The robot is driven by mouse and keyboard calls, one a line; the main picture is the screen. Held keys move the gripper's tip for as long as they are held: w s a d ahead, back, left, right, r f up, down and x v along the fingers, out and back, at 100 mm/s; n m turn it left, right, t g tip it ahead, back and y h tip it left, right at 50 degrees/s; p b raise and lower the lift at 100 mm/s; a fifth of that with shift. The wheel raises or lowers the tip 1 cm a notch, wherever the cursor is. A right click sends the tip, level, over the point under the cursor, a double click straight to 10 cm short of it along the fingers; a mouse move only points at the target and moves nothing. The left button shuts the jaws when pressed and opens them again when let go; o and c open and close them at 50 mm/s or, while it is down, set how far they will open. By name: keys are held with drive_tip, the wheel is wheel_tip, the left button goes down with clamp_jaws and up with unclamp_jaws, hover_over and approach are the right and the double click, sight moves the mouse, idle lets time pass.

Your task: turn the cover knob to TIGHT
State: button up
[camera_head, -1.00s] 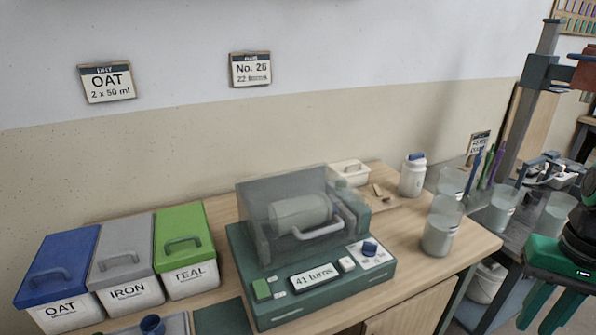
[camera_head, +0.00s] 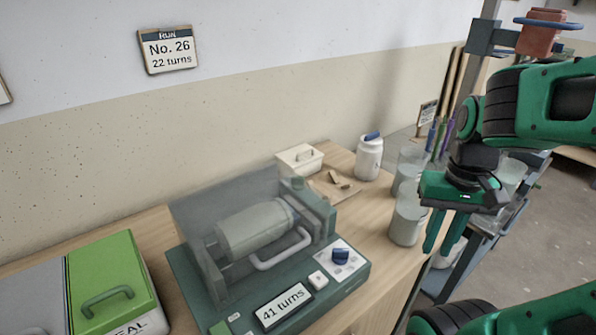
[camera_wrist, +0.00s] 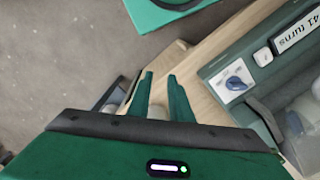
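The green mill machine (camera_head: 222,292) stands on the wooden bench with a clear cover (camera_head: 190,215) over a grey roller jar (camera_head: 255,230). A blue knob (camera_head: 340,256) sits on a white plate at the machine's right front; its setting is too small to read. The knob (camera_wrist: 236,83) also shows in the wrist view, right of the fingers. My gripper (camera_head: 441,240) hangs right of the machine, near the bench's right edge, fingers pointing down. In the wrist view my gripper (camera_wrist: 161,82) is open, with nothing held between the two fingers, apart from the knob.
A small button (camera_head: 318,279) and a "41 turns" display (camera_head: 283,305) lie left of the knob. Glaze cups (camera_head: 407,218) stand between machine and arm. A white jar (camera_head: 369,158) and white box (camera_head: 299,159) stand behind. A green-lidded bin (camera_head: 110,285) is at left.

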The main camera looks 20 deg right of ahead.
drive_tip(key=w+a+r+n+t+y, duration=0.1)
drive_tip(key=w+a+r+n, duration=0.2)
drive_tip(key=w+a+n, duration=0.5)
drive_tip(key=w+a+r+n+y, duration=0.2)
drive_tip(key=w+r+n, duration=0.25)
drive_tip(key=w, duration=0.65)
drive_tip(key=w+a+r+n+t+y, duration=0.1)
drive_tip(key=w+a+r+n, duration=0.25)
drive_tip(key=w+n, duration=0.5)
drive_tip(key=w+a+f, duration=0.1)
drive_tip(key=f, duration=0.2)
drive_tip(key=w+a+f+m, duration=0.1)
drive_tip(key=f, duration=0.2)
drive_tip(key=w+a+f+m, duration=0.1)
drive_tip(key=a+f, duration=0.1)
drive_tip(key=f, duration=0.2)
drive_tip(key=shift+a+f, duration=0.1)
drive_tip(key=shift+c, duration=0.4)
clamp_jaws()
